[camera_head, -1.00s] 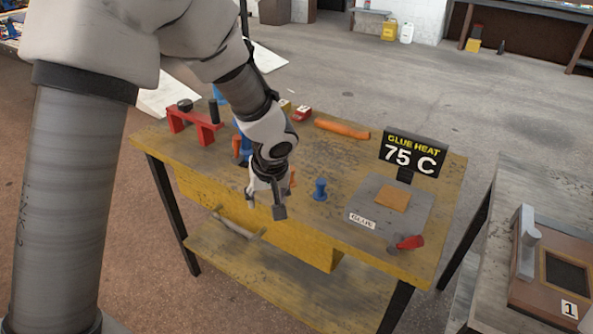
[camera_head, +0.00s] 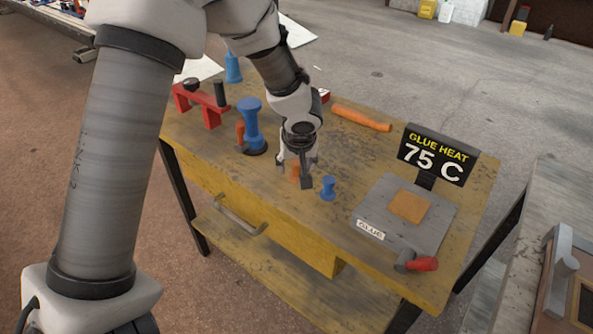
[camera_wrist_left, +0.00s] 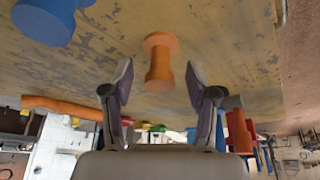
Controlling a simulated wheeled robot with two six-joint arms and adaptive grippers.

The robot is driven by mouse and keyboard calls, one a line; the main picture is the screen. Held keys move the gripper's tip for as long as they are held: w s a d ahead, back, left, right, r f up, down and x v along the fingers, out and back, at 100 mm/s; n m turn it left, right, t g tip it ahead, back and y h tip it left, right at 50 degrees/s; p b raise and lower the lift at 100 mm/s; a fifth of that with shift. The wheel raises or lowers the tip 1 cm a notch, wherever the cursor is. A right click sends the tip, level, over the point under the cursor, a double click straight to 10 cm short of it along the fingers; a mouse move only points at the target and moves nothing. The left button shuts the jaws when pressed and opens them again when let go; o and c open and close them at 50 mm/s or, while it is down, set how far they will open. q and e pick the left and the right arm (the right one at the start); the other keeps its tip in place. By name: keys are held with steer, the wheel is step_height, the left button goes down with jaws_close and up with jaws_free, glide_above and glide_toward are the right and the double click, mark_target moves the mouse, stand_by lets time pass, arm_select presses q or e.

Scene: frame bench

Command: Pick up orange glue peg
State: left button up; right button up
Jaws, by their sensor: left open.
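The orange glue peg (camera_wrist_left: 159,62) stands on the yellow worn bench top, a spool shape with a wider end. In the left wrist view it lies ahead, between the lines of my open, empty left gripper fingers (camera_wrist_left: 160,95). I cannot tell whether the fingers touch it. In the head view my left gripper (camera_head: 298,180) is low over the bench, and the orange peg (camera_head: 294,171) is partly hidden behind its fingers. A small blue peg (camera_head: 328,188) stands just right of the gripper. My right gripper is out of view.
A tall blue spool (camera_head: 251,126) with a small orange piece (camera_head: 240,132) and a red stand (camera_head: 203,105) are to the left. An orange roll (camera_head: 361,118) lies behind. The grey glue plate (camera_head: 384,203), heat sign (camera_head: 437,155) and red-handled tool (camera_head: 422,264) are to the right.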

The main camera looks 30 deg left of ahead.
arm_select(q)
steer(key=shift+s+r, duration=0.1)
steer(key=shift+s, duration=0.05)
steer(key=shift+c, duration=1.1)
steer(key=c, duration=0.8)
steer(key=shift+c, duration=0.2)
